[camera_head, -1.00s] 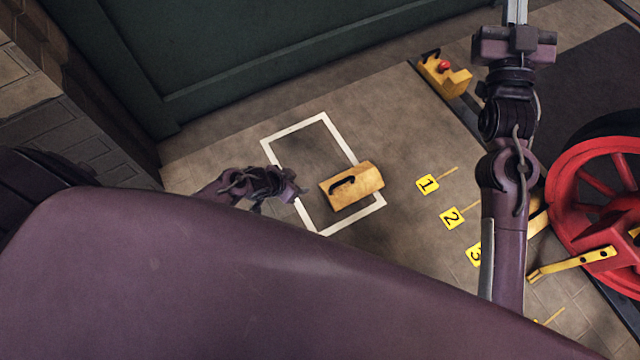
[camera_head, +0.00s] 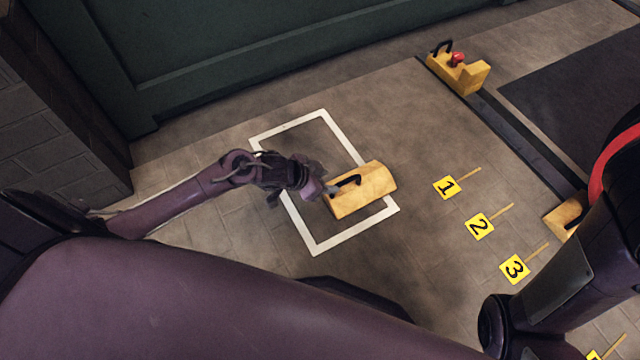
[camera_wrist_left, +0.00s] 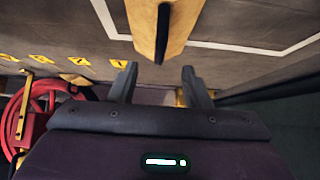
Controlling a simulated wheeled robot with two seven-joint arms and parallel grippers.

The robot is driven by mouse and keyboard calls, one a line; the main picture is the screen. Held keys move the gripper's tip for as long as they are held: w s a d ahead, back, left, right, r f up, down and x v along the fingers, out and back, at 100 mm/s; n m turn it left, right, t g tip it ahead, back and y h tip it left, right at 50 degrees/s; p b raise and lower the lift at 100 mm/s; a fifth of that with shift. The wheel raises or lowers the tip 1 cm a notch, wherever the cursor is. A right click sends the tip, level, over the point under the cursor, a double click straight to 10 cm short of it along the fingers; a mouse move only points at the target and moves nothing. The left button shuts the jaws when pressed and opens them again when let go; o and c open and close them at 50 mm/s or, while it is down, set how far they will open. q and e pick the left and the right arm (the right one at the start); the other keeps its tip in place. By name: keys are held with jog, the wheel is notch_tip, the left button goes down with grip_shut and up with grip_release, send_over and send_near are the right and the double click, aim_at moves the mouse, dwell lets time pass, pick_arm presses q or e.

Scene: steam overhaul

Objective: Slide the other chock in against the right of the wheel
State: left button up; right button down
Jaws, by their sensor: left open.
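A yellow chock (camera_head: 372,187) with a black handle lies over the right side of a white outlined box on the floor. It also shows at the top of the left wrist view (camera_wrist_left: 178,14), its handle pointing toward the fingers. My left gripper (camera_head: 328,190) is at the handle's left end in the head view. Its fingers (camera_wrist_left: 160,84) are apart, with nothing between them. The red wheel (camera_head: 613,155) is cut off at the right edge, and also shows in the left wrist view (camera_wrist_left: 38,92). Another yellow block (camera_head: 564,217) sits by the wheel, partly hidden. My right gripper is out of view.
Yellow floor markers numbered 1 (camera_head: 446,187), 2 (camera_head: 479,226) and 3 (camera_head: 514,269) lie between the chock and my right arm. A yellow block with a red knob (camera_head: 465,76) stands by the rail at the back. The floor around the markers is clear.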

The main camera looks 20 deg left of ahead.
aim_at(340, 183)
pick_arm(q)
jog(key=b+x, duration=0.3)
jog(key=x, duration=0.1)
jog(key=shift+s+a+f+b, duration=0.1)
jog(key=shift+f+b, duration=0.2)
jog(key=shift+b, duration=0.1)
jog(key=shift+w+d+f, duration=0.15)
jog(key=shift+w+d, duration=0.05)
jog(key=shift+w, duration=0.1)
jog(key=shift+b+x, duration=0.6)
jog(key=shift+x, duration=0.85)
jog(key=shift+d, duration=0.1)
grip_shut()
